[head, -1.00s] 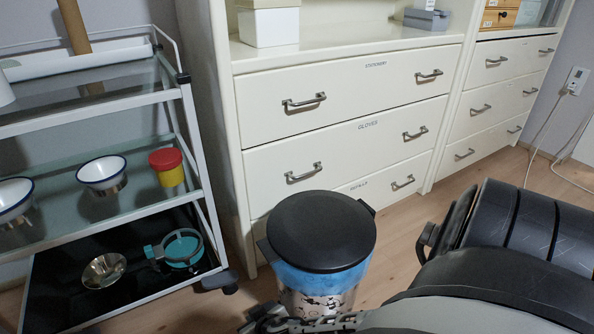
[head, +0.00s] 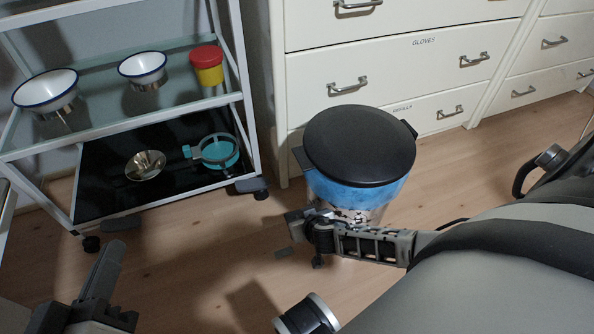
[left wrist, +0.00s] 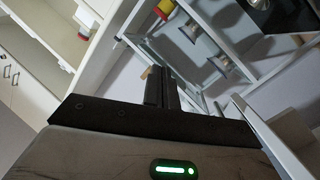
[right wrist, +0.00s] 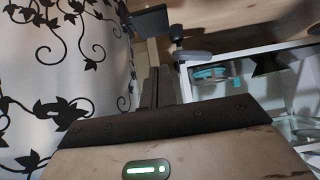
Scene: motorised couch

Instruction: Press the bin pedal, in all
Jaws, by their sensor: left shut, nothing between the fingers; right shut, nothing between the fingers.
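The bin (head: 352,190) stands upright on the floor in the head view, with a black lid (head: 360,145), blue upper band and patterned body. The lid is closed. My right gripper (head: 300,218) is shut and low at the bin's front left side. In the right wrist view its fingers (right wrist: 158,88) are together beside the leaf-patterned bin wall (right wrist: 65,70). My left gripper (head: 112,262) is shut and empty at the lower left, away from the bin.
A cart (head: 245,105) with bowls and a red-yellow tub (head: 207,65) stands left of the bin, with a caster (head: 260,190) near it. White drawers (head: 400,70) stand behind the bin. The wooden floor (head: 180,250) before the cart is clear.

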